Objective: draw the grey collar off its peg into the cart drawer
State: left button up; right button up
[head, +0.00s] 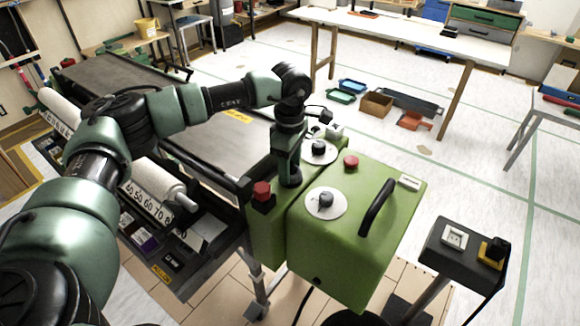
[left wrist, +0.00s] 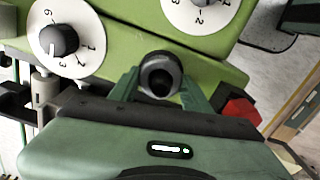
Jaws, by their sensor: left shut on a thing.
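The grey collar (left wrist: 161,62) is a dark ring with a black centre in the left wrist view. My left gripper (left wrist: 161,88) is shut on it, with a green finger on each side. I cannot tell whether the black centre is the peg or an empty bore. In the head view my left gripper (head: 289,182) points down at the left part of the green machine (head: 345,240), by the dial plates. The collar is hidden there behind the gripper. I cannot make out the cart drawer for certain in either view. My right gripper is not in view.
A red knob (head: 262,190) stands just left of my gripper, and a red button (head: 351,161) to its right. White dial plates (head: 326,203) and a black handle (head: 376,207) top the machine. A control pedestal (head: 463,243) stands at right. The floor beyond has free room.

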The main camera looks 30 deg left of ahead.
pick_arm(q)
grip_shut()
jog(key=shift+r+p, duration=0.4)
jog(key=shift+r, duration=0.35)
jog(key=shift+r+p, duration=1.6)
jog(key=shift+r, duration=1.05)
jog(key=shift+r, duration=0.1)
jog(key=shift+r+p, duration=1.25)
jog(key=shift+r, duration=0.7)
jog(key=shift+s+f, duration=0.1)
